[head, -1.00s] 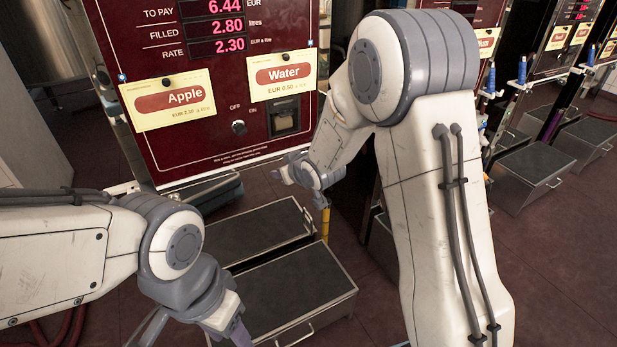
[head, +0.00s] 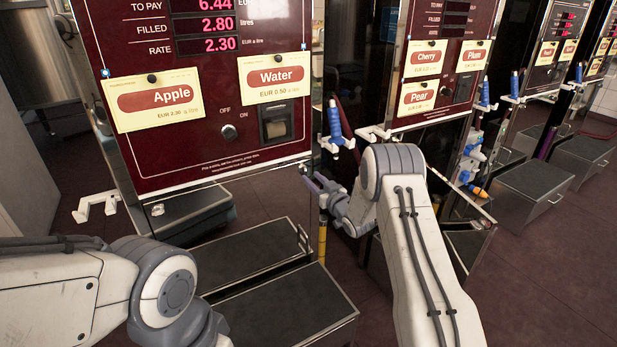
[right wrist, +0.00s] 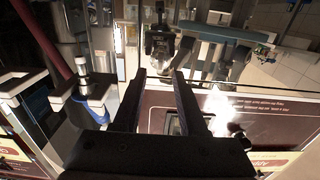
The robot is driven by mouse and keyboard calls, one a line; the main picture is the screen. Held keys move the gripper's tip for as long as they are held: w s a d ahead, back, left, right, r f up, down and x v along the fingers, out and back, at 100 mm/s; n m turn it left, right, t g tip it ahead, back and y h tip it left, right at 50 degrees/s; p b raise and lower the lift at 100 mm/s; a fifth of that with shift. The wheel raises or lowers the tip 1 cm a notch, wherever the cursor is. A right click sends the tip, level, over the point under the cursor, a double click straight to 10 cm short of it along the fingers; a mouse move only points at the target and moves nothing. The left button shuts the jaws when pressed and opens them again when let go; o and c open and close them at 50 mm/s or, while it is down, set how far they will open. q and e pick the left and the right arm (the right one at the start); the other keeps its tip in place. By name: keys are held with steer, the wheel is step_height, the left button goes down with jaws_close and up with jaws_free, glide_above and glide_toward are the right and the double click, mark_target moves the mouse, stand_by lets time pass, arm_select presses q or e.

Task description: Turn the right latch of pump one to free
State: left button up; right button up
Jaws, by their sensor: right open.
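Pump one, the dark red pump (head: 200,165) with Apple and Water cards, stands in front of me. On its right side a blue nozzle (head: 335,121) hangs at a white holder (head: 338,144). I cannot clearly make out the right latch. My right gripper (head: 313,184) is open and empty, just below that holder and apart from it. In the right wrist view the open fingers (right wrist: 163,100) have nothing between them; a blue and white nozzle and holder (right wrist: 92,92) show to their left. My left gripper is below the picture edge; only its wrist shows.
An empty white bracket (head: 97,206) sticks out on the pump's left. Dark-topped steel steps (head: 285,310) stand below the pump. A second red pump (head: 440,60) with white fittings stands close to the right of my right arm. Floor (head: 550,260) is free at right.

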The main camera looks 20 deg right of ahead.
mark_target(306, 172)
steer(key=shift+x, duration=1.75)
jaws_close()
